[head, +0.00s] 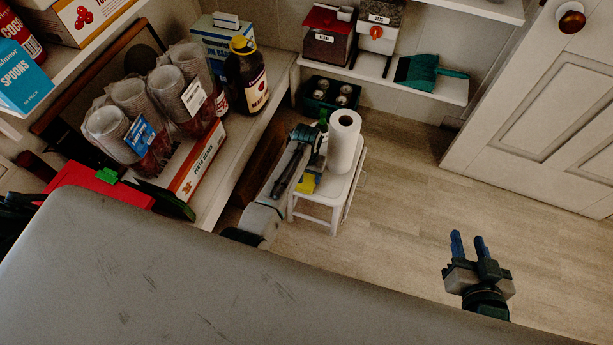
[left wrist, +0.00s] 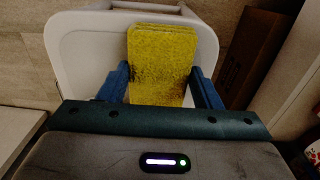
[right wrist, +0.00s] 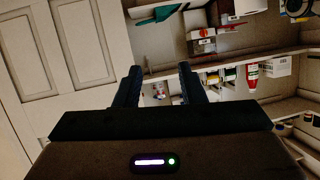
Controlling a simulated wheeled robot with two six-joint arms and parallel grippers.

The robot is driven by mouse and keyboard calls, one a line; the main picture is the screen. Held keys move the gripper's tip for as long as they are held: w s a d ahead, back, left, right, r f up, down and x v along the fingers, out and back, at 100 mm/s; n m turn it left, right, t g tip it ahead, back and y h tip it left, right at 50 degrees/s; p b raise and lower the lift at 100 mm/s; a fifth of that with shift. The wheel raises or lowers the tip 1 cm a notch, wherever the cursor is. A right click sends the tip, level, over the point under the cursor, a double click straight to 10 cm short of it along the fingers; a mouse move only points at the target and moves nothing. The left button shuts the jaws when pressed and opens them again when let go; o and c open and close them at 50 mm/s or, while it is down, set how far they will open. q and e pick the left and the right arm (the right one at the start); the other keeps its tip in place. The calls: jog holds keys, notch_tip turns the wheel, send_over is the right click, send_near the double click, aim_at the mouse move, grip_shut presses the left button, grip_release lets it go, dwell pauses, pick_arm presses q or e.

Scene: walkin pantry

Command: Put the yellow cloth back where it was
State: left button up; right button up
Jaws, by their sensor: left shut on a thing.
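The yellow cloth (head: 306,184) is a flat, folded-looking piece with dark smudges. It shows clearly in the left wrist view (left wrist: 161,62), between the blue fingers of my left gripper (left wrist: 160,88), which is shut on it. In the head view my left gripper (head: 313,166) is over the near left part of the white stool (head: 330,192). The stool's top (left wrist: 75,50) is behind the cloth in the left wrist view; I cannot tell whether the cloth touches it. My right gripper (head: 468,244) is open and empty above the bare floor at the right.
A paper towel roll (head: 343,140) stands upright on the stool beside my left gripper. The left shelf holds stacked cups (head: 130,97) and a dark bottle (head: 246,78). A green dustpan (head: 425,72) lies on the back shelf. A white door (head: 545,110) is at right; the middle floor is clear.

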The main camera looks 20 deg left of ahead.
pick_arm(q)
jog(key=o, duration=0.9)
